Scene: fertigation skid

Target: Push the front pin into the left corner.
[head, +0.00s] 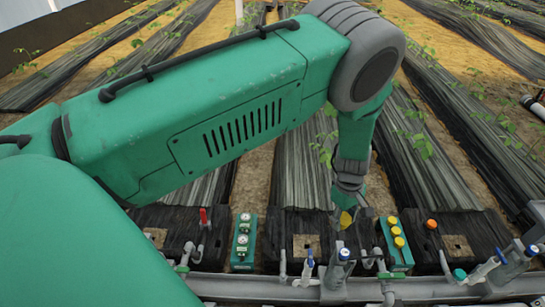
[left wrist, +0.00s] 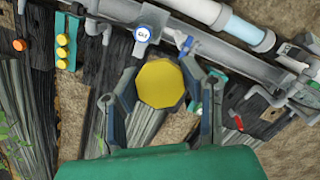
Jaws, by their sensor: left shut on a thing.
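My left gripper (head: 346,208) reaches down over the middle of the skid. It is shut on a yellow octagonal piece (left wrist: 160,83), which sits between its two fingers in the left wrist view. In the head view only a small part of the yellow piece (head: 346,219) shows beneath the fingers. It appears to be above the skid's dark boards; I cannot tell whether it touches anything. I cannot pick out a front pin or a left corner with certainty. My right gripper is not in view.
A green panel with gauges (head: 243,240) stands left of the gripper. A green box with yellow buttons (head: 395,243) stands right. A red-handled valve (head: 203,217), an orange button (head: 431,224), blue-topped valves (head: 344,254) and a grey front rail (head: 250,288) crowd the area.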

